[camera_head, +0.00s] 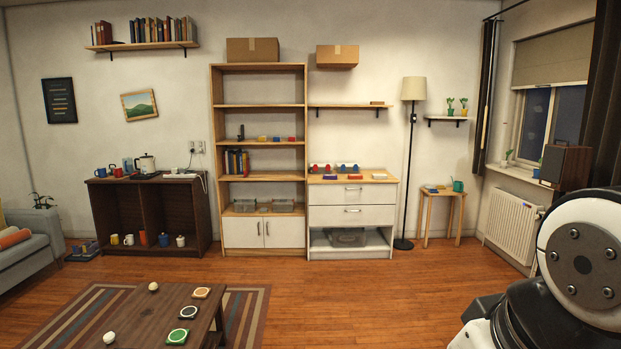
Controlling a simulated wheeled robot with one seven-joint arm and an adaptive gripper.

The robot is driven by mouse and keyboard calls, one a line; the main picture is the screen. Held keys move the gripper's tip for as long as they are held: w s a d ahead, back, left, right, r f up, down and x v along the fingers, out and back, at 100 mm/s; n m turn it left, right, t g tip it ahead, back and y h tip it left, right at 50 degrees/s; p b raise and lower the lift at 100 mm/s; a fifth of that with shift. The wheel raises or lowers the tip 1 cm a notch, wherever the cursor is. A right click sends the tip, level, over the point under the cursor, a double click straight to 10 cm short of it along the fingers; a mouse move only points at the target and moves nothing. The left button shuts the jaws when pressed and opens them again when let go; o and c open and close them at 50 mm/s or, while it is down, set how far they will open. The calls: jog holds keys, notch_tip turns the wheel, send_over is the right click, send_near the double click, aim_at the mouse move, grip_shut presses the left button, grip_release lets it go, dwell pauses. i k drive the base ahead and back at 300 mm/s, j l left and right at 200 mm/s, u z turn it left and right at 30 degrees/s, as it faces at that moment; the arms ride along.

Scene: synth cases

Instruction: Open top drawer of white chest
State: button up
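The white chest (350,214) stands against the back wall, right of the tall wooden bookcase. It has a wooden top, two drawers and an open bottom bay. The top drawer (352,191) is closed, with a small dark handle (353,188) at its middle. The lower drawer (352,214) is closed too. Part of my own white and black arm shows at the lower right, far from the chest. My gripper is not in view.
A low dark table (150,318) on a striped rug (257,300) is at the lower left. A floor lamp (413,90) and a wooden stool (443,195) stand right of the chest. The bookcase (216,150) is at its left. The wooden floor (350,295) before the chest is clear.

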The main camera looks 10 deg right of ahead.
aim_at(363, 193)
jog(key=i+z, duration=0.2)
jog(key=i, duration=5.35)
jog(key=i+l+u, duration=0.15)
jog(key=i+u, duration=0.3)
jog(key=i, duration=0.25)
